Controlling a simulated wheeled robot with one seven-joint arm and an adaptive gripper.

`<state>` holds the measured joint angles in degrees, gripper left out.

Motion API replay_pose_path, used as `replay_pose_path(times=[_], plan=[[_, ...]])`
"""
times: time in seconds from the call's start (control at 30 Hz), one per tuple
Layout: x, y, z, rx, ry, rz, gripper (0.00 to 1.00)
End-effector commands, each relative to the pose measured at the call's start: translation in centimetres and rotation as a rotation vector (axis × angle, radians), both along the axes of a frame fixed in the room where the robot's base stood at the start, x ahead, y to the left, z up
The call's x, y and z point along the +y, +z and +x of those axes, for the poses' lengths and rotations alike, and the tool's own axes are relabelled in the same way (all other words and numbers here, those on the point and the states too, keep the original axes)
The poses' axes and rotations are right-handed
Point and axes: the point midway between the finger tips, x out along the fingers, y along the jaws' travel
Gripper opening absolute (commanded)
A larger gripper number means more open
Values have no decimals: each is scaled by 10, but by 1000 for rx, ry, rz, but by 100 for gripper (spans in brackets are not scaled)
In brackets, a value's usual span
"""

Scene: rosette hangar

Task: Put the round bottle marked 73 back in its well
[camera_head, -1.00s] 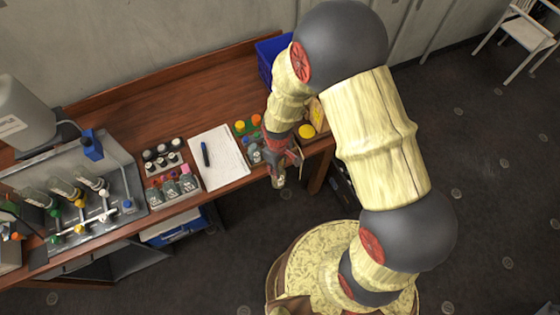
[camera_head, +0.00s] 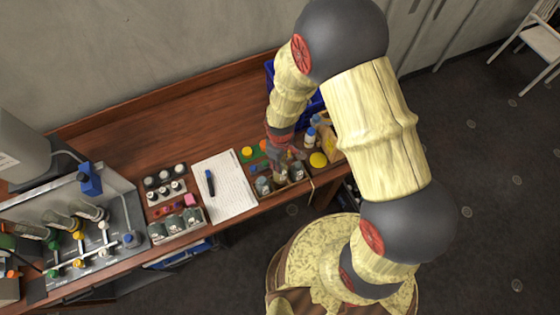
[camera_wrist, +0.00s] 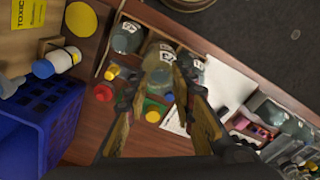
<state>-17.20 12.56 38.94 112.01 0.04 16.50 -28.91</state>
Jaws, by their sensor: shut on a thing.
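My gripper (camera_head: 281,163) is shut on a round bottle (camera_head: 281,179) at the bench's front edge. In the wrist view, my gripper's fingers (camera_wrist: 157,80) close on the clear bottle (camera_wrist: 158,56); its label is turned and I cannot read the number. The bottle is in line with the front row of a wooden rack (camera_head: 307,184), between a left bottle (camera_head: 264,186) and a right bottle (camera_head: 297,173). The wrist view also shows these neighbours, one (camera_wrist: 127,37) and the other (camera_wrist: 191,68). The well under the held bottle is hidden; I cannot tell whether the bottle touches the bottom.
A notepad (camera_head: 226,190) with a pen lies left. A blue crate (camera_wrist: 38,125), a white bottle (camera_wrist: 57,62) and a yellow lid (camera_head: 318,160) are close on the other side.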

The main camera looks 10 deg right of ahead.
Motion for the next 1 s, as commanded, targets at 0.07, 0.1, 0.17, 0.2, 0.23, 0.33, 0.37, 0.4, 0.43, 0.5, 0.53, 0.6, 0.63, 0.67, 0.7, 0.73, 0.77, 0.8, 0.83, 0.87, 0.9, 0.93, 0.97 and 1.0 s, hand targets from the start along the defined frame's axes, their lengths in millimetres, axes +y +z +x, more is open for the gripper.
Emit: replay_pose_path(times=[0.07,0.1,0.17,0.2,0.23,0.33,0.37,0.4,0.43,0.5,0.53,0.6,0.63,0.67,0.7,0.73,0.77,0.8,0.83,0.87,0.9,0.93,0.97,1.0], plan=[[0,-5,1,-1,0,1,7],[0,-8,1,-1,0,0,7],[0,-12,1,-1,0,0,7],[0,-16,1,-1,0,0,7],[0,-18,1,-1,0,0,7],[0,-27,0,0,0,0,7],[0,-30,0,0,0,0,7],[0,-33,0,1,0,-1,7],[0,-36,0,0,0,0,7],[0,-43,0,0,0,0,7],[0,-46,0,0,0,0,7],[0,-52,0,-1,0,1,7],[0,-54,0,-1,0,1,7],[0,-57,1,-1,-1,1,7],[0,-60,1,-1,-1,0,7],[0,-62,1,-1,0,0,7],[0,-64,1,-1,0,0,7],[0,-66,1,-2,0,1,7],[0,-67,1,-2,-1,1,7],[0,-68,1,-2,-1,1,7],[0,-69,1,-2,-1,1,7],[0,-70,1,-2,-1,1,7],[0,-70,1,-2,-1,1,7],[0,-70,1,-2,-1,1,7]])
